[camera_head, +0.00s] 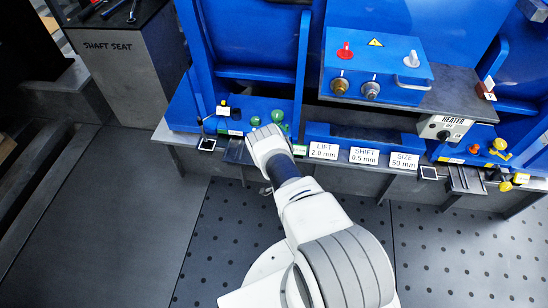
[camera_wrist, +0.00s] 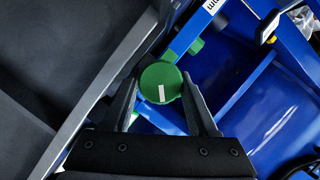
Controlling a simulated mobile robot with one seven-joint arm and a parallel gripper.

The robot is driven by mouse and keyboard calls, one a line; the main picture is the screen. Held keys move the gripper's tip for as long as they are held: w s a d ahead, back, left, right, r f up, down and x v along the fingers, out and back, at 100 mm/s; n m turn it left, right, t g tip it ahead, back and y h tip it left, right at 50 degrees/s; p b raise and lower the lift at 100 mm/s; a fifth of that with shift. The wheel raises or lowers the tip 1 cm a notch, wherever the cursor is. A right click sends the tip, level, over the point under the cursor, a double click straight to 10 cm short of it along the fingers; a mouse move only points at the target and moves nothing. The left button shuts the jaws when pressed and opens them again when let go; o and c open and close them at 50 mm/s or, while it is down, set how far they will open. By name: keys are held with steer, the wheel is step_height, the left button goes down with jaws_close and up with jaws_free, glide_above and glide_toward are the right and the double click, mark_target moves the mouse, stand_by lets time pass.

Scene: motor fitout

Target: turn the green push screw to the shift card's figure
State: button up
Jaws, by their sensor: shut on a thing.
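The green push screw (camera_wrist: 160,78) shows in the wrist view as a round green knob with a white index mark on its face. My gripper (camera_wrist: 160,90) is shut on it, one finger on each side. In the head view my gripper's white wrist reaches the blue bench's left part and hides the fingers. Green parts (camera_head: 277,116) show just beyond it; I cannot tell which is held. The shift card (camera_head: 364,156) reads "SHIFT 0.5 mm" on the front ledge.
A lift card (camera_head: 323,151) reads 2.0 mm and a size card (camera_head: 404,161) reads 50 mm. A blue control box (camera_head: 376,68) and a heater box (camera_head: 445,128) stand to the right. Another green part (camera_wrist: 196,46) is close behind the knob. Yellow knobs (camera_head: 500,145) sit far right.

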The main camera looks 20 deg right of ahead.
stand_by(0.4)
steer(key=o, duration=1.4)
steer(key=shift+s, duration=0.2)
